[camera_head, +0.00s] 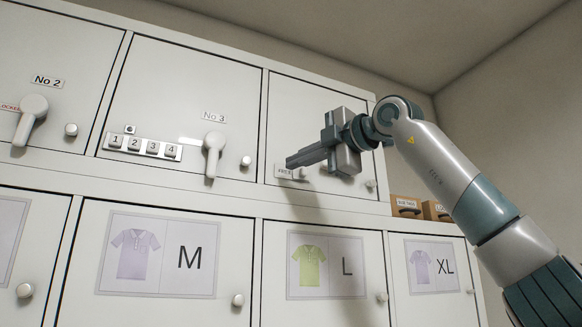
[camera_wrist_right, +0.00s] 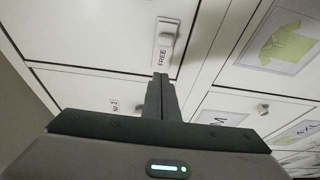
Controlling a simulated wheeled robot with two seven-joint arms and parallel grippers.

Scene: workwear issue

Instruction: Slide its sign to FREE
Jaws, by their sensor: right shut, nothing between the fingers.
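The sign (camera_head: 285,172) is a small plate reading FREE, low on the upper right locker door (camera_head: 300,110) in the head view. In the wrist view the sign (camera_wrist_right: 162,56) also reads FREE, with a pale rounded piece (camera_wrist_right: 169,28) beside the word. My right gripper (camera_head: 291,163) is shut and empty, its fingertips just in front of the sign and partly covering its surroundings. In the wrist view its fingertips (camera_wrist_right: 160,79) end close beside the word; whether they touch the plate I cannot tell. My left gripper is not in view.
Locker No 3 (camera_head: 190,75) to the left has a number keypad (camera_head: 142,145), a lever handle (camera_head: 214,150) and a knob. Locker No 2 (camera_head: 50,50) is further left. Shirt-size doors M, L and XL run below. Brown boxes (camera_head: 406,206) stand at the right.

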